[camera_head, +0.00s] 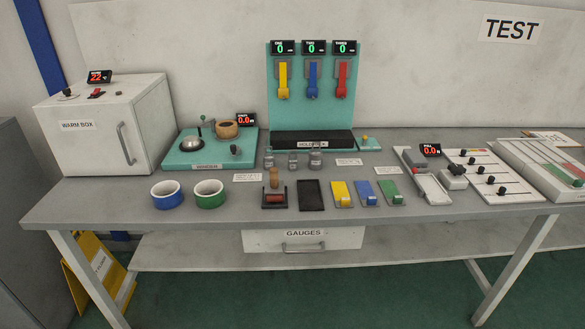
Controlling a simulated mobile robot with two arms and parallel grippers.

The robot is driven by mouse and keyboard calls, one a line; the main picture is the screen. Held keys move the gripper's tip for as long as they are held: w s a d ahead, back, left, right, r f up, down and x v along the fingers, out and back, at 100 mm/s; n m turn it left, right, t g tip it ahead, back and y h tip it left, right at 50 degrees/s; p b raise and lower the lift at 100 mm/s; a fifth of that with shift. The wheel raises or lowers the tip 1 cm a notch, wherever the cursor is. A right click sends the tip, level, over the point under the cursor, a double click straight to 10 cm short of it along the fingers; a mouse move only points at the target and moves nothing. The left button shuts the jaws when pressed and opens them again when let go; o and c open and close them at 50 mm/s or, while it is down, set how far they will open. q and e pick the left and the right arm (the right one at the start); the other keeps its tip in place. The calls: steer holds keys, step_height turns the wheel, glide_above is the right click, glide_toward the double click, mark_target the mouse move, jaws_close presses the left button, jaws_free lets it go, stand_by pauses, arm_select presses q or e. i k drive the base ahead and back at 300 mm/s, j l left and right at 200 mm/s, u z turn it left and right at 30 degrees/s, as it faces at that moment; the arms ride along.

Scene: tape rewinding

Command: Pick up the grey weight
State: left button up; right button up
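Several small grey metal pieces shaped like weights stand in a row on the workbench (110,203), in front of the green display stand. They are a left one (268,159), a middle one (292,161) and a larger right one (315,159). A further grey block (453,170) sits at the right, by the device with the red readout. I cannot tell for certain which of these is the grey weight. Neither of my grippers shows in the head view.
The green stand (311,108) holds yellow, blue and red straps. In front lie a black tray (311,196) and yellow, blue and green tabbed plates. A blue-rimmed bowl (167,194) and green-rimmed bowl (209,194) stand left. A white warm box (105,125) fills the left end.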

mark_target(268, 159)
steer(key=i+j+z, duration=0.1)
steer(key=j, duration=0.2)
steer(key=i+j+z, duration=0.1)
steer(key=j, duration=0.25)
steer(key=i+j+z, duration=0.1)
steer(key=i+j, duration=0.15)
steer(key=i+j+z, duration=0.1)
steer(key=j, duration=0.35)
steer(key=i+j+z, duration=0.1)
steer(key=j, duration=0.25)
